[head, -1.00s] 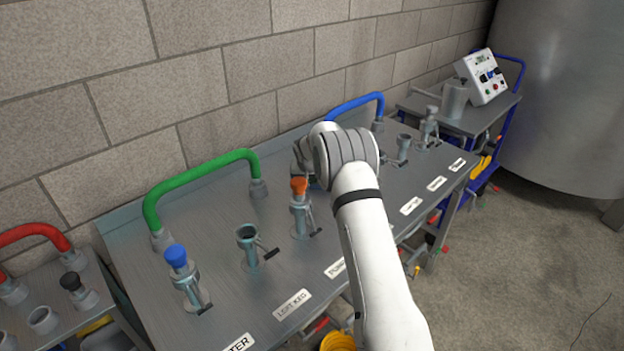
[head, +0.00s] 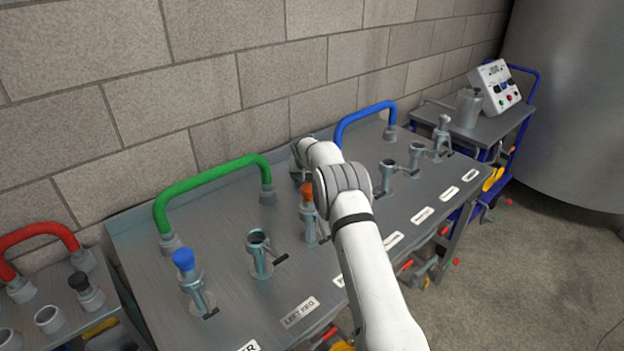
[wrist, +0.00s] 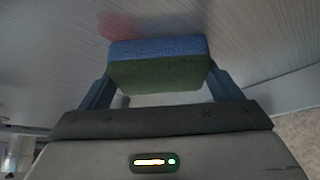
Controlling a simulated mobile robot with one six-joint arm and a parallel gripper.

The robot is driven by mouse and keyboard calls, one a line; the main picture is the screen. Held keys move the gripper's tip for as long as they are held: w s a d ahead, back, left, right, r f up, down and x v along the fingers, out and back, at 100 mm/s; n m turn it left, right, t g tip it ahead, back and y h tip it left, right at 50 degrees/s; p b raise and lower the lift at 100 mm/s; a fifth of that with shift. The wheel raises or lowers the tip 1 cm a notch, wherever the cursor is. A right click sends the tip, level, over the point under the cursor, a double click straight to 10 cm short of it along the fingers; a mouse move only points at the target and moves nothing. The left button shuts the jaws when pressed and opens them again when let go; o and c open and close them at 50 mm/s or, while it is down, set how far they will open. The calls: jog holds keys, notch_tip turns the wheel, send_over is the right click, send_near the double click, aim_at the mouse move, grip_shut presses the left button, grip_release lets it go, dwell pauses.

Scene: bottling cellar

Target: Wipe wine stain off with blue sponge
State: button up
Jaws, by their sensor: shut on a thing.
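My gripper (wrist: 157,84) is shut on the blue sponge (wrist: 158,47), which has a blue face and a dark green side, in the wrist view. A faint red wine stain (wrist: 117,24) shows on the grey metal surface just beyond the sponge's upper left edge, and the sponge covers part of that area. I cannot tell whether the sponge touches the surface. In the head view my arm reaches over the metal panel table (head: 228,298) toward the wall; the gripper, sponge and stain are hidden behind the arm there.
An orange-capped valve (head: 309,205) stands close left of my arm. A green hose (head: 208,182) and a blue hose (head: 362,116) arch along the back. A blue-capped valve (head: 188,272) and an open pipe (head: 259,250) stand at the left, other fittings at the right.

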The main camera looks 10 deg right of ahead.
jog(key=shift+f+b, duration=0.15)
jog(key=shift+b, duration=0.25)
jog(key=shift+s+d+f+b, duration=0.1)
jog(key=shift+s+d+b, duration=0.15)
jog(key=shift+s+b, duration=0.15)
jog(key=shift+s+d+b, duration=0.55)
jog(key=shift+s, duration=0.25)
jog(key=shift+s+d+b, duration=0.5)
jog(key=shift+s+b, duration=0.05)
jog(key=shift+s, duration=0.2)
jog(key=shift+s+d+b, duration=0.35)
jog(key=shift+s, duration=0.25)
jog(key=shift+s+d+b, duration=0.3)
jog(key=shift+s+d, duration=0.05)
jog(key=shift+s, duration=0.2)
jog(key=shift+r, duration=0.3)
jog(key=shift+w+r+p, duration=0.1)
jog(key=shift+r+p, duration=1.25)
jog(key=shift+r, duration=1.6)
jog(key=shift+r, duration=0.1)
